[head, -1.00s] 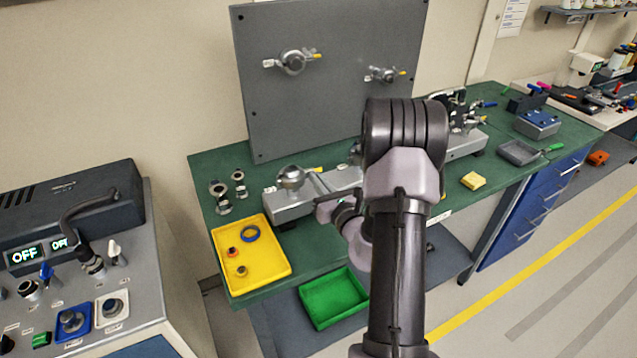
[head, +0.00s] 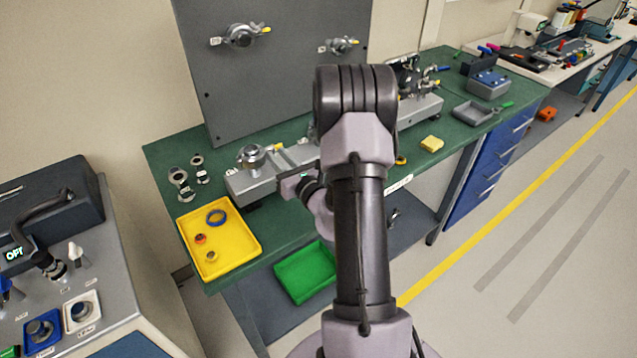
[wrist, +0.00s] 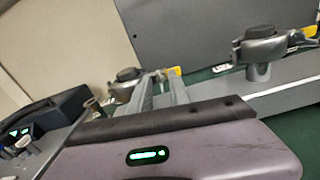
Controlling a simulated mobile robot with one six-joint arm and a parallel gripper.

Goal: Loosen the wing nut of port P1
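Two clamped ports with metal wing-nut clamps and yellow-tipped ends stand on a long grey block on the green bench. The left clamp (head: 252,158) shows in both views; the right clamp (wrist: 260,48) shows in the wrist view and is hidden behind my arm in the head view. Two more clamps, left (head: 240,37) and right (head: 340,45), are on the upright grey panel. Labels are too small to read, so I cannot tell which is P1. My gripper (wrist: 162,92) looks open and empty, its two fingers apart, in front of the block and not visibly touching a clamp.
A yellow tray (head: 240,262) with a blue ring and small parts lies at the bench's left front. Loose flanges (head: 182,178) stand behind it. A green bin (head: 305,272) is on the lower shelf. A control console (head: 75,275) stands at left. The floor at right is clear.

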